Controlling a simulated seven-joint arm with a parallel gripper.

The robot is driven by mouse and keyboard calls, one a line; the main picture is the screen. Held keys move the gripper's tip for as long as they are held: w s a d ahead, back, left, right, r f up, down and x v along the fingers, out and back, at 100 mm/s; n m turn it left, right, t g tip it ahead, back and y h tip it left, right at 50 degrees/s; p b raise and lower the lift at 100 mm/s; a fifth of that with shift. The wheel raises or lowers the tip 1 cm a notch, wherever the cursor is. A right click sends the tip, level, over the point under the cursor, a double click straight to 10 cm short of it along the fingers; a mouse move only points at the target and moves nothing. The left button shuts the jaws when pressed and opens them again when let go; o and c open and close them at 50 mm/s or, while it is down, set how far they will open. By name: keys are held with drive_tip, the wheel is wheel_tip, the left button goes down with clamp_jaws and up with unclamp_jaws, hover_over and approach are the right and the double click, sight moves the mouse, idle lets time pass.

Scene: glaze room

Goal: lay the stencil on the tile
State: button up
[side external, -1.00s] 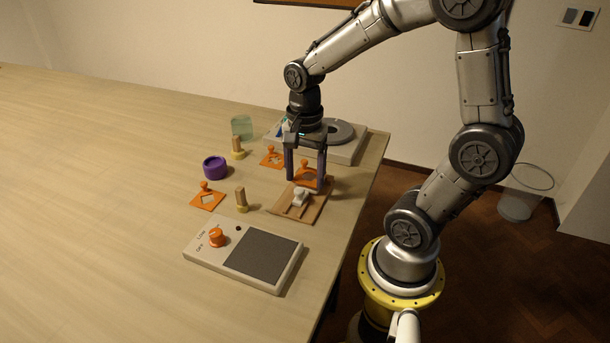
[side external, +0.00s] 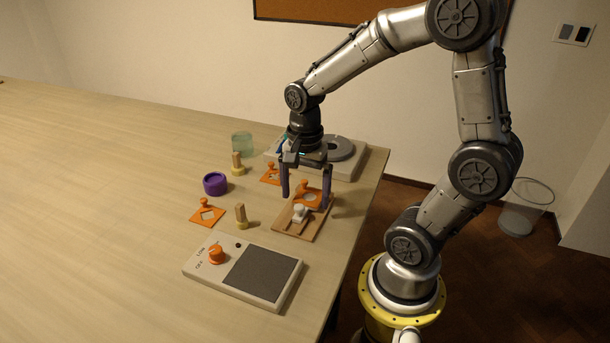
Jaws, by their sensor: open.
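My gripper (side external: 305,202) is open, pointing down with its two fingers apart. An orange stencil (side external: 311,199) with a knob lies between and below the fingers, at the back part of a tan-brown board (side external: 286,228). A second orange stencil (side external: 207,216) with a diamond-shaped opening lies flat on the table to the left. A third orange stencil (side external: 269,179) lies behind the left finger, partly hidden. I cannot tell for certain which surface is the tile; the tan-brown board carries a white knobbed piece (side external: 299,213) in front of the stencil.
A white box with a grey plate and orange dial (side external: 217,254) stands in front. A purple ring-shaped pot (side external: 215,184), two wooden pegs (side external: 237,164) (side external: 241,217) and a greenish glass (side external: 242,143) stand nearby. A grey wheel unit (side external: 340,149) is behind. The table's left is clear.

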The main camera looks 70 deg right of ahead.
sight(305, 204)
wheel_tip(305, 204, up, 10)
drive_tip(key=r, duration=0.1)
drive_tip(key=s+a+n+t, duration=0.5)
drive_tip(key=s+a+n, duration=0.2)
drive_tip(key=n, duration=1.1)
drive_tip(key=shift+s+a+t, duration=0.3)
drive_tip(key=shift+a, duration=0.1)
